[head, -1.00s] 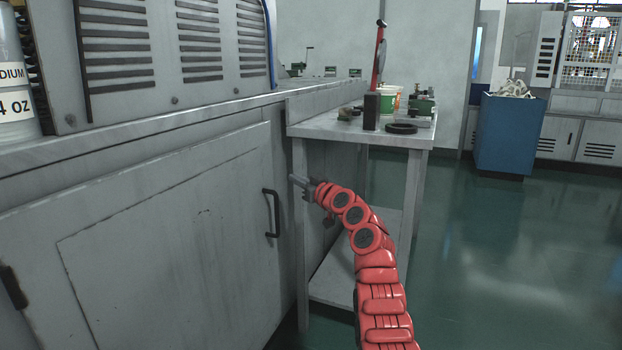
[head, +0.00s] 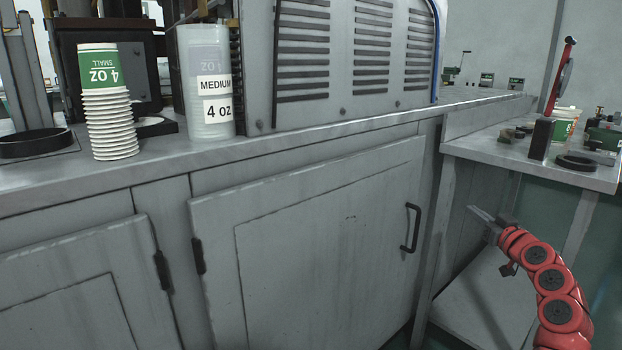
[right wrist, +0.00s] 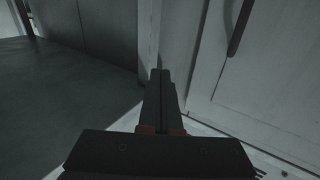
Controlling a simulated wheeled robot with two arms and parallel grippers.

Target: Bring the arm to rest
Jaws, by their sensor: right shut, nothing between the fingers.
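My right gripper (head: 480,214) is at the end of my red arm (head: 548,280) in the lower right of the head view. It is shut and empty, in front of the cabinet side and below the level of the side table's top. In the right wrist view the two dark fingers (right wrist: 160,85) lie together with nothing between them. Pale cabinet panels show beyond them. My left gripper is not in view.
A stack of paper cups (head: 108,115) and a translucent cup tube (head: 207,85) stand on the counter (head: 300,158). The cabinet door has a black handle (head: 410,228). A side table (head: 490,150) at right holds a red-handled tool (head: 560,75) and a black ring (head: 576,163).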

